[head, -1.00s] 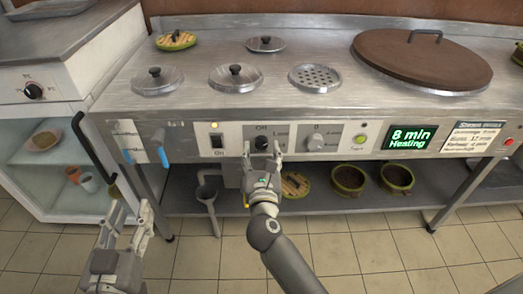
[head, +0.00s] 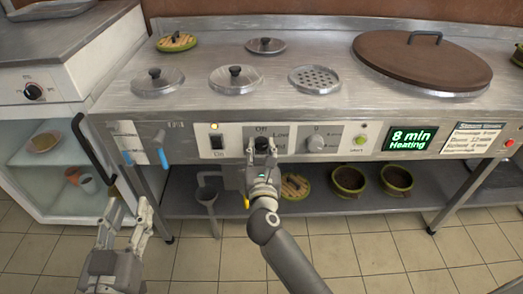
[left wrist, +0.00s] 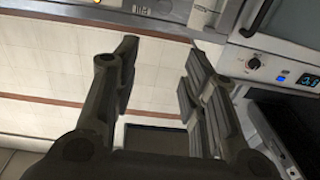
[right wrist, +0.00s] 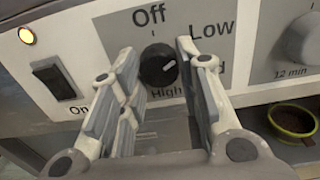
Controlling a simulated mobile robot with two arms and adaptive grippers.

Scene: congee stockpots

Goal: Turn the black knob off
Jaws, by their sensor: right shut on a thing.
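The black knob (head: 262,144) is on the front panel of the steel stove. My left gripper (head: 127,206) is open and empty, low at the left in front of the stove. It also shows open in the left wrist view (left wrist: 160,50).
A black switch (right wrist: 54,81) with a lit lamp above it is left of the knob. A grey timer knob (head: 316,143) and a green display (head: 409,139) reading "8 min Heating" are to the right. Blue-ended handles (head: 163,157) hang at the left. Pots (head: 349,180) stand on the shelf below.

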